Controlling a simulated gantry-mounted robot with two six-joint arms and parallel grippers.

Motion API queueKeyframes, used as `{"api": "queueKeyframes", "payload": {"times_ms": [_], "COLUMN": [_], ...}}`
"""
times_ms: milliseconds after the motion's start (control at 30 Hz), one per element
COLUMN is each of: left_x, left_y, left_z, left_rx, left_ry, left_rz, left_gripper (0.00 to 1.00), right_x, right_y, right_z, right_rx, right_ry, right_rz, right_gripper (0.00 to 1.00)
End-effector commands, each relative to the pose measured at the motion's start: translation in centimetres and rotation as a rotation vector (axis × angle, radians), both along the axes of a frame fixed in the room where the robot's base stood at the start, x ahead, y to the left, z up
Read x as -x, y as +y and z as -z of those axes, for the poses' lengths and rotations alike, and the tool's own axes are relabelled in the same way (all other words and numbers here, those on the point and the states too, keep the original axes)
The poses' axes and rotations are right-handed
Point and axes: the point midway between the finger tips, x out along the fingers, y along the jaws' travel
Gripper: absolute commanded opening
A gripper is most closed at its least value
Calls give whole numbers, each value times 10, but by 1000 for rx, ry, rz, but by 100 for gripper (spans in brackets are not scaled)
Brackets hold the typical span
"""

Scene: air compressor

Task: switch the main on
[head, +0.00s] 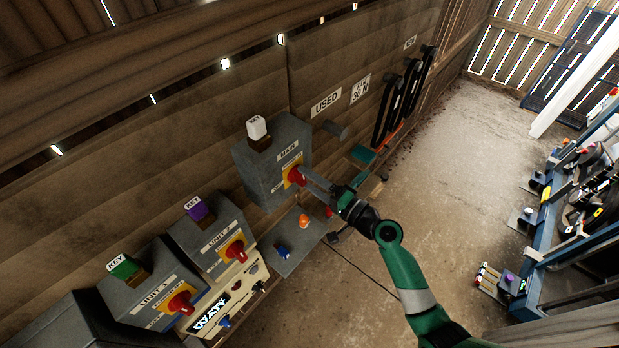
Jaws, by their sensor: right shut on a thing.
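The main switch box (267,165) is a grey box on the wooden wall, labelled MAIN, with a white key block on top. Its red rotary knob (296,174) sits on a yellow plate on the front face. My right gripper (306,179) reaches in from the lower right and is shut on the red knob. The fingers partly cover the knob, so its exact angle is hard to tell. My left gripper does not show.
The Unit 2 box (208,240) and Unit 1 box (155,285), each with a red knob, stand at the lower left. A grey shelf (290,262) holds an orange and a blue piece. Black straps (411,80) hang on the wall. The concrete floor (450,150) is open at right.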

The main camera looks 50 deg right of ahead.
Motion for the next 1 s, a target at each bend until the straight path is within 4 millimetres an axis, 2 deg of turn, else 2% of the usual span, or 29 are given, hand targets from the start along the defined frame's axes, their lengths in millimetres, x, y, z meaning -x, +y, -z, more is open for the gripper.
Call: {"api": "queueKeyframes", "payload": {"times_ms": [333,867,900,1000], "left_x": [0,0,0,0], "left_y": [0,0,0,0], "left_z": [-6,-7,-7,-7], "left_rx": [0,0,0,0], "left_ry": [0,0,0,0], "left_rz": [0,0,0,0], "left_gripper": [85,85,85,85], "right_x": [0,0,0,0], "right_y": [0,0,0,0], "right_z": [0,0,0,0], "right_rx": [-155,-186,-186,-185], "right_ry": [7,9,9,9], "right_rz": [0,0,0,0], "right_gripper": [24,24,82,100]}}
